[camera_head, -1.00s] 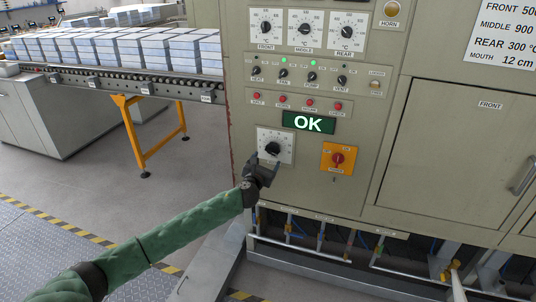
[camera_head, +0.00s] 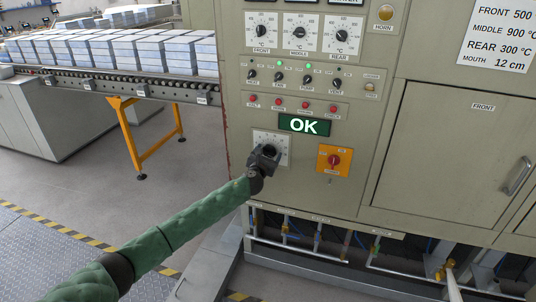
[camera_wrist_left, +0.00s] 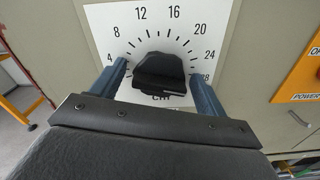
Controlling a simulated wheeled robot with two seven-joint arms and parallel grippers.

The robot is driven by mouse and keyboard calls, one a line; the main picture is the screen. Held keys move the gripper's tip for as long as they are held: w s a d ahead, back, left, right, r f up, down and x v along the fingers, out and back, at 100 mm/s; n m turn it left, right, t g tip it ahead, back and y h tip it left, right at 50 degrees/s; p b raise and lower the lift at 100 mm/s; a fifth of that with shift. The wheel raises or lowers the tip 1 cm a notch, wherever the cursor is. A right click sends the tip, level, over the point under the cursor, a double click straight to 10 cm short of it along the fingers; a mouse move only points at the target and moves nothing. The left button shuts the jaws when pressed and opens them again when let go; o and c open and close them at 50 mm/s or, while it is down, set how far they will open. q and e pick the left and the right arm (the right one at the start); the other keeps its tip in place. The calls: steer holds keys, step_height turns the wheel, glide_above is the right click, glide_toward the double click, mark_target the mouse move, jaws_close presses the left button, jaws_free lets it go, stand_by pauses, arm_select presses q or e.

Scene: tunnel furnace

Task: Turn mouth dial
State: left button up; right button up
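The mouth dial is a black knob (camera_wrist_left: 158,72) on a white square scale plate (camera_wrist_left: 103,22) marked in cm. The plate also shows in the head view (camera_head: 258,136), partly behind my gripper. My left gripper (camera_head: 268,155) is at the dial. In the left wrist view its two blue-grey fingers (camera_wrist_left: 158,88) stand open on either side of the knob, with a visible gap on each side. The lower part of the scale is partly hidden by the gripper. I cannot tell exactly where the knob points.
A sign (camera_head: 500,35) reads mouth 12 cm. A green display (camera_head: 304,125) shows OK above the dial. An orange plate with a red power switch (camera_head: 334,160) is close on the right. Pipes (camera_head: 350,245) run below the panel. A loaded conveyor (camera_head: 120,88) stands left.

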arm_select(q)
steer(key=c, duration=0.9)
steer(key=shift+n, duration=0.3)
steer(key=shift+f+n, duration=0.1)
steer(key=shift+n, duration=0.5)
steer(key=n+b, duration=0.1)
steer(key=n, duration=0.4)
steer(key=shift+b, duration=0.35)
steer(key=n, duration=0.3)
steer(key=shift+n+b, duration=0.4)
steer(key=n, duration=0.2)
steer(key=shift+n, duration=0.4)
steer(key=n+b, duration=0.1)
steer(key=n, duration=0.4)
steer(key=shift+a, duration=0.1)
steer(key=n, duration=0.2)
steer(key=shift+n, duration=0.4)
steer(key=shift+n+b, duration=0.35)
steer(key=shift+n, duration=0.85)
arm_select(e)
step_height(320, 180, up, 18)
steer(key=shift+s+a+f, duration=0.15)
steer(key=shift+s+f, duration=0.1)
steer(key=shift+s, duration=0.1)
steer(key=shift+a, duration=0.2)
